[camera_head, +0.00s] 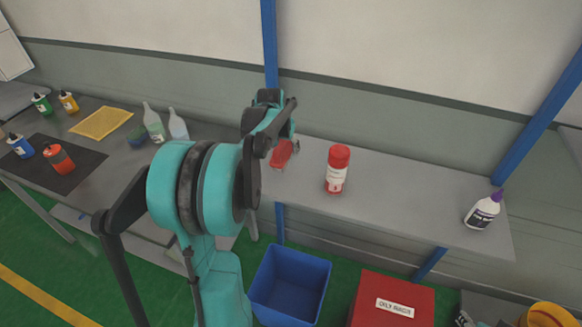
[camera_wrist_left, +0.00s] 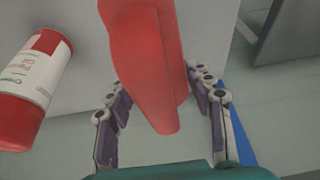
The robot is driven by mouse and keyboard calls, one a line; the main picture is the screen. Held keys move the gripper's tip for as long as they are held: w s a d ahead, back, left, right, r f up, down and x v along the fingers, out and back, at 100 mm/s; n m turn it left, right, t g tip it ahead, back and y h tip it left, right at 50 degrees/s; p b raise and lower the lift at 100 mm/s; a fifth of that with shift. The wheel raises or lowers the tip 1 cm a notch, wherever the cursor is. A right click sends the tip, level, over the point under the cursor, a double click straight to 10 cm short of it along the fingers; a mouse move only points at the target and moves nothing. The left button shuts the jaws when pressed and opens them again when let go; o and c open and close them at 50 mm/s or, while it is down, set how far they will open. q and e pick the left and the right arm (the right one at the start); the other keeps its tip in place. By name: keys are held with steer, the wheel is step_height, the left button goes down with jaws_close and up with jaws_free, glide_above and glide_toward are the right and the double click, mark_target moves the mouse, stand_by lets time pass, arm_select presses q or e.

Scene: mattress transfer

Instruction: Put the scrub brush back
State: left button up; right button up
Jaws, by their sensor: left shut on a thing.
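My left gripper (camera_head: 281,142) is shut on a red object that I take to be the scrub brush (camera_head: 281,154), near the left end of the long grey bench (camera_head: 408,202). In the left wrist view the brush (camera_wrist_left: 148,60) lies between the two fingers (camera_wrist_left: 160,100), its smooth rounded end pointing toward the wrist. Its bristles do not show. I cannot tell whether the brush touches the bench or hangs just above it. My right gripper is not in view.
A red-capped can (camera_head: 338,169) stands right of the brush. Blue bin (camera_head: 290,285) and red box (camera_head: 391,300) are below. The left table holds clear bottles (camera_head: 153,122), a yellow mat (camera_head: 101,122) and a dark mat (camera_head: 84,166).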

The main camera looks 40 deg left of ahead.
arm_select(q)
steer(key=b, duration=0.1)
glide_above(286, 171)
steer(key=s, duration=0.2)
steer(key=f, duration=0.4)
steer(key=shift+w+d+f, duration=0.15)
steer(key=shift+d+f, duration=0.1)
steer(key=shift+w+f, duration=0.1)
steer(key=shift+f, duration=0.2)
step_height(286, 171, down, 4)
steer(key=shift+r+b, duration=0.15)
steer(key=shift+b, duration=0.55)
steer(key=shift+r, duration=0.1)
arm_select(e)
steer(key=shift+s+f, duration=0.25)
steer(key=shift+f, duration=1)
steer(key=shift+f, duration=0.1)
arm_select(q)
steer(key=o, duration=0.7)
steer(key=shift+f, duration=0.2)
steer(key=o, duration=0.4)
steer(key=shift+r, duration=0.15)
